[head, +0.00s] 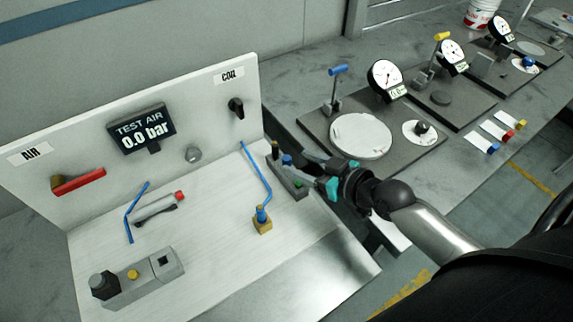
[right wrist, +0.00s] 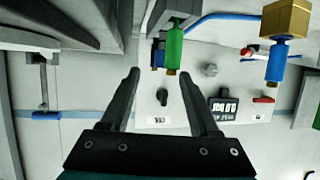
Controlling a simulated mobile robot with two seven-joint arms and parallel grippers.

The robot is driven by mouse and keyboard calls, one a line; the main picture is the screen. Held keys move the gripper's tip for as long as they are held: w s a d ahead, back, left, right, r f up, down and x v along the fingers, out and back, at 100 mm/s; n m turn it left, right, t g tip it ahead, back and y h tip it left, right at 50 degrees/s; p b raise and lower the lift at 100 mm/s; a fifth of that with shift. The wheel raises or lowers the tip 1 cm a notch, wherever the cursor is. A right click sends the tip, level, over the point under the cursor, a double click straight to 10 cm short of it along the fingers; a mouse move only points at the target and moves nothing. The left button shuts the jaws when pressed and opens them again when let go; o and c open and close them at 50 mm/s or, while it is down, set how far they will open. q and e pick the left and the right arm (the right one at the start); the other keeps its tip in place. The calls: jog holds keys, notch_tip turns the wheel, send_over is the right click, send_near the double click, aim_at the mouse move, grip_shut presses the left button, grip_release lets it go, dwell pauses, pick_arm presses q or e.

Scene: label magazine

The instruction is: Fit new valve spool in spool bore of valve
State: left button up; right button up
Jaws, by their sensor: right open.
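My right gripper (head: 318,172) is open and empty beside a narrow dark grey rack (head: 276,168). The rack holds a blue piece (head: 287,159) and a green piece (head: 298,184), which look like spools. In the upside-down right wrist view, the open fingers (right wrist: 159,80) point toward the green piece (right wrist: 174,45), which has a brass tip and lies beyond the fingertips. The blue piece (right wrist: 157,56) is just behind it. A grey block (head: 150,278) with a black knob and a dark square opening, perhaps the valve, lies at lower left. My left gripper is out of view.
A brass block (head: 262,225) with a bent blue tube stands on the white bench panel. A red-capped cylinder (head: 155,207), a red lever (head: 78,182) and a display (head: 141,130) reading 0.0 bar are further left. Dial gauges (head: 385,80) stand on plates at right.

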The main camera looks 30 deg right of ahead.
aim_at(289, 159)
jog(key=shift+b+x, duration=0.35)
jog(key=shift+x, duration=2.3)
jog(key=shift+a, duration=0.1)
grip_shut()
